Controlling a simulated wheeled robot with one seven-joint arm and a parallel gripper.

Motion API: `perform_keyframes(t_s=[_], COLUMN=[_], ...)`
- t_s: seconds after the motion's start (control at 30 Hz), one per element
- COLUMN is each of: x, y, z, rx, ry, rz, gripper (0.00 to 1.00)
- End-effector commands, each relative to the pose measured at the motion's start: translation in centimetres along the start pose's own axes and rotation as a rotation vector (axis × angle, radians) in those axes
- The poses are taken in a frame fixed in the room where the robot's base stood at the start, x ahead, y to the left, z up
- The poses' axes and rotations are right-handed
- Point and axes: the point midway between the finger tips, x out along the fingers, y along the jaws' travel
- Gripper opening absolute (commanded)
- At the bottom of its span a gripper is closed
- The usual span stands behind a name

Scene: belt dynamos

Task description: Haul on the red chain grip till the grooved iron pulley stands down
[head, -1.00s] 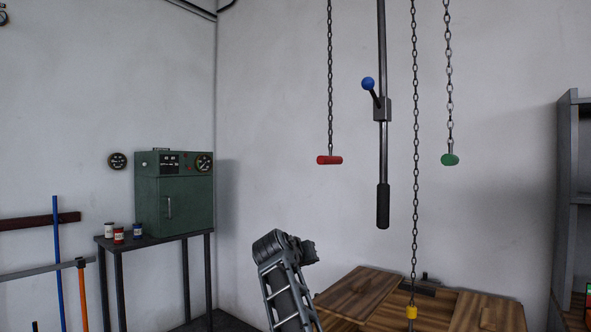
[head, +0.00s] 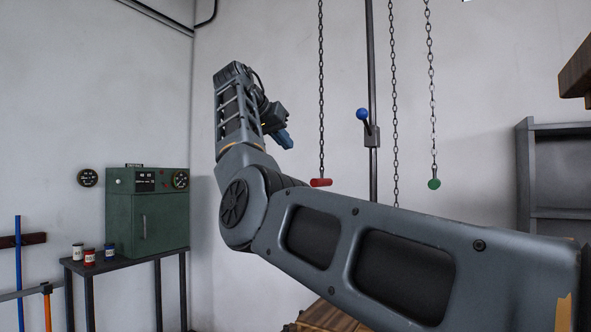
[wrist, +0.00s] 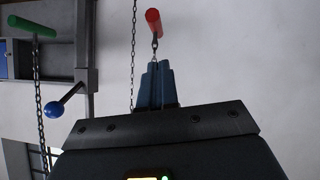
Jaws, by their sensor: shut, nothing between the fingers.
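The red chain grip (head: 321,182) is a short red bar hanging level from a dark chain (head: 321,90) in the head view. In the wrist view the grip (wrist: 153,22) shows at the top, upside down, just beyond the fingertips. My gripper (head: 287,141) has blue fingers and is above and left of the grip in the head view. In the wrist view the blue fingers (wrist: 157,68) are together and hold nothing. A gap shows between them and the grip. I see no grooved iron pulley in these frames.
A green grip (head: 434,184) hangs on another chain to the right. A blue-knobbed lever (head: 362,114) on a dark rod and a further chain (head: 394,100) stand between. A green cabinet (head: 147,215) is at left, grey shelving (head: 560,180) at right. My arm hides the lower middle.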

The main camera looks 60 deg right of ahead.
Motion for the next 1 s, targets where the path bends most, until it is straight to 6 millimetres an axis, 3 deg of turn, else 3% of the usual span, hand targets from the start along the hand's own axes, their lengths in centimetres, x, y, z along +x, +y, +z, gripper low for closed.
perform_keyframes(t_s=[0.13,0.57,0.77,1.0], x=[-0.8,-0.7,1.5,6.2], y=[1.0,1.1,1.1,1.2], z=[-1.0,-1.1,-1.1,-1.1], rx=[0.015,0.017,0.017,0.017], ry=[-0.012,-0.013,-0.014,-0.015], rz=[0.008,0.01,0.01,0.011], gripper=[0.0,0.0,0.0,0.0])
